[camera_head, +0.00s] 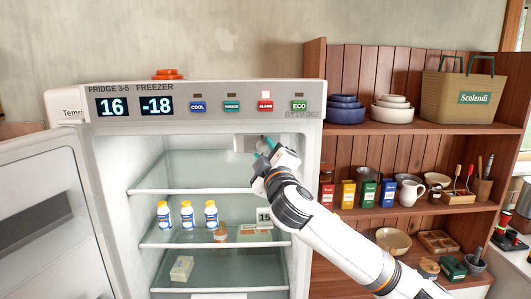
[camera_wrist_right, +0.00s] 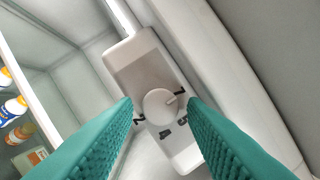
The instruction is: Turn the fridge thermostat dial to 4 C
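The thermostat dial (camera_wrist_right: 158,106) is a round white knob on a pale housing (camera_wrist_right: 140,60) inside the fridge, with dark marks around it. A dark pointer line on it faces the upper-right mark in the right wrist view. In the head view the housing (camera_head: 243,144) shows under the fridge ceiling, with the dial hidden. My right gripper (camera_head: 264,147) is there; its teal fingers (camera_wrist_right: 161,103) are open on either side of the dial. Contact cannot be told. The fridge display (camera_head: 112,106) reads 16. My left gripper is out of view.
The fridge door (camera_head: 40,220) stands open at left. Glass shelves hold white bottles (camera_head: 187,215), a small jar (camera_head: 220,235) and a tag reading 15 (camera_head: 264,215). The freezer display (camera_head: 157,105) reads -18. A wooden shelf unit (camera_head: 400,135) stands at right, beside my right arm.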

